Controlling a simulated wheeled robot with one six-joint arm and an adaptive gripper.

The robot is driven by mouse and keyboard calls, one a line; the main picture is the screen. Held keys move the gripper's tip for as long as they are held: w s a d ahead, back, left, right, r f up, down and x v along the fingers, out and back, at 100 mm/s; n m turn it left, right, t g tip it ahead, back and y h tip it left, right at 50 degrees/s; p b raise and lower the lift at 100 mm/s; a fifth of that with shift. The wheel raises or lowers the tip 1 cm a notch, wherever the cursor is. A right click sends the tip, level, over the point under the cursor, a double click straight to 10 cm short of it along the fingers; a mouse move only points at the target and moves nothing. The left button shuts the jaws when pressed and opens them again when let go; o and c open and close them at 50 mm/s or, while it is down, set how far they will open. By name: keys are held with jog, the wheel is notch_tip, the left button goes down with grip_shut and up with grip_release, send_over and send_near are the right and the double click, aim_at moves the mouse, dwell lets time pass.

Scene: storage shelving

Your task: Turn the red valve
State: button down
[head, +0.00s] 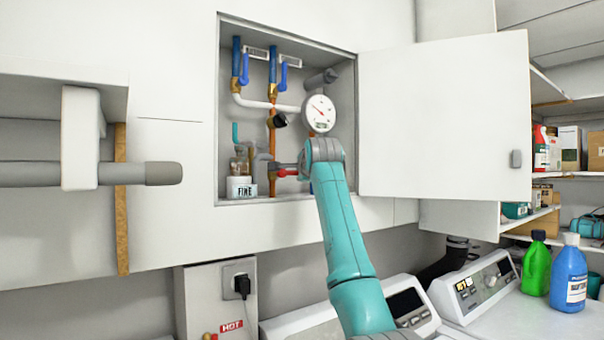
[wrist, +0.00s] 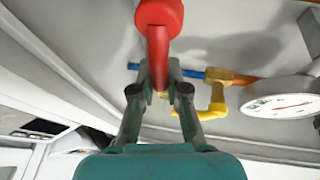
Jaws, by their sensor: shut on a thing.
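The red valve (wrist: 158,16) shows at the top of the wrist view as a round red hub with a red handle. Its handle runs down between the fingertips of my gripper (wrist: 159,78), which is shut on it. In the head view my gripper (head: 268,165) reaches from the right into the open wall cabinet, among the pipes. A small red part of the valve (head: 286,172) shows there beside my wrist. My arm hides most of the valve and its pipe in the head view.
A grey bar (head: 149,173) juts in at left. Another red knob (head: 210,336) sits low, near a HOT label.

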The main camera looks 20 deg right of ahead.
dwell(0.3)
jog(key=c, duration=1.2)
grip_release()
jog(key=shift+o, duration=0.2)
jog(key=shift+s, duration=0.1)
jog(key=v, duration=1.1)
jog(key=shift+s, duration=0.35)
